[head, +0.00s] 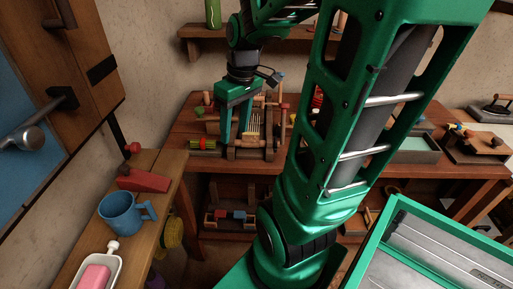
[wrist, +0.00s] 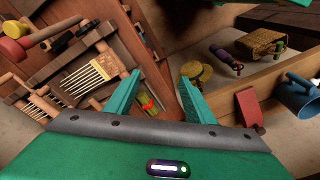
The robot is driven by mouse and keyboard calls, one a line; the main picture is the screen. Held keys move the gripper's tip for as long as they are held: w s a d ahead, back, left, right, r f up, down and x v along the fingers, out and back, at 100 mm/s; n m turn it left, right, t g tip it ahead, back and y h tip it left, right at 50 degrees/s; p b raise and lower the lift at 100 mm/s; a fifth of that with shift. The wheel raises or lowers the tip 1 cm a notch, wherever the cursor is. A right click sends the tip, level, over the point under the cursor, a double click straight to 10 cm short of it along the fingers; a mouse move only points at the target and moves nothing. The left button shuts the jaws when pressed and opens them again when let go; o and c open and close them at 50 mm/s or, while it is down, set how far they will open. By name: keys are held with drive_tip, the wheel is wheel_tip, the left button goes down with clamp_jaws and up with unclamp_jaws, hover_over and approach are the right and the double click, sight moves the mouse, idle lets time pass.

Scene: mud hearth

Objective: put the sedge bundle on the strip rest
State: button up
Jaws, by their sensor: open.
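A short green bundle with a red band (head: 203,144), which looks like the sedge bundle, lies at the front left of the wooden bench. My gripper (head: 235,138) is open and empty, just right of the bundle in the head view, its fingers pointing down. I cannot tell which thing is the strip rest; a wooden frame with pale tines (head: 252,127) stands beside the gripper, and pale tines also show in the wrist view (wrist: 88,74).
A side table at the left holds a blue mug (head: 122,212), a red wedge-like block (head: 143,179) and a white dish with a pink block (head: 95,275). Mallets and other tools crowd the bench behind the gripper. A grey-green tray (head: 413,150) stands farther right.

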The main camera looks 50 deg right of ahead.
drive_tip(key=s+a+m+g, duration=0.1)
drive_tip(key=s+m, duration=0.5)
drive_tip(key=s, duration=0.6)
drive_tip(key=shift+s+a+f+m+g+h, duration=0.15)
drive_tip(key=shift+a+f+m+g+h, duration=0.15)
drive_tip(key=shift+a+f+m, duration=0.15)
drive_tip(key=shift+w+f, duration=0.25)
drive_tip(key=shift+w, duration=0.4)
